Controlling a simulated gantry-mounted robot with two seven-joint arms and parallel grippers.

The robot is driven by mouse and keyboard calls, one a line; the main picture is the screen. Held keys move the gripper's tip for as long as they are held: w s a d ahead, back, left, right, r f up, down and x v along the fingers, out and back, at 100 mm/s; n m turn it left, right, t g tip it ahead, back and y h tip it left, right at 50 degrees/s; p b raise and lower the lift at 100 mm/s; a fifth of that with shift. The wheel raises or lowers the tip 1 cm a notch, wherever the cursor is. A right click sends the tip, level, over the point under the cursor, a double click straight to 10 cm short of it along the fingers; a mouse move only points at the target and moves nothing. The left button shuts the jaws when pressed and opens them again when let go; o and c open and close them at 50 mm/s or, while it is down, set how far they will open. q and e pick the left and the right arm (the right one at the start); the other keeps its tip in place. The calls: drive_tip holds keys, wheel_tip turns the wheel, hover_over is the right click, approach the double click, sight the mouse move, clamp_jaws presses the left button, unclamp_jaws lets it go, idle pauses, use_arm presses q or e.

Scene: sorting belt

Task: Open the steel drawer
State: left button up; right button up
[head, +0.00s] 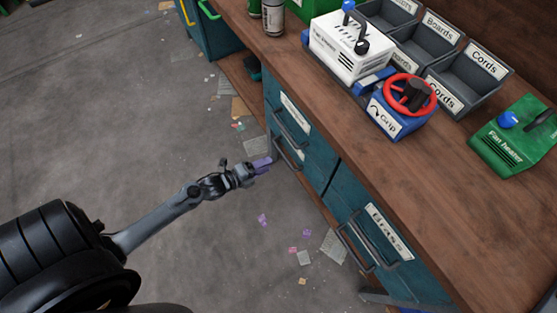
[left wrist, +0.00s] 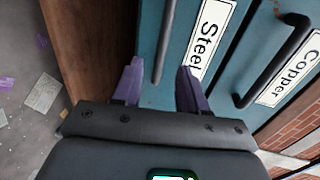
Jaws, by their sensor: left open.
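The steel drawer (left wrist: 147,30) has a teal front with a white "Steel" label (left wrist: 210,35) and a dark bar handle (left wrist: 165,40) in the left wrist view. My left gripper (left wrist: 157,75) is open, with two purple fingers spread apart. The near end of the bar shows between the fingertips; whether they touch it I cannot tell. In the head view the left gripper (head: 262,164) is low in front of the teal cabinet, close to the lower left handle (head: 288,155). The label there is too small to read. My right gripper is out of view.
A drawer labelled "Copper" with its own handle (left wrist: 275,60) lies beside the steel one. A further labelled drawer (head: 386,232) is at the right. The worktop (head: 440,190) above carries machines and grey bins. Scraps litter the otherwise open floor (head: 120,110).

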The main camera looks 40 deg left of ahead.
use_arm(q)
drive_tip(key=b+x, duration=0.2)
drive_tip(key=x, duration=0.4)
drive_tip(key=shift+w, duration=0.4)
drive_tip(key=shift+r, duration=0.1)
clamp_jaws()
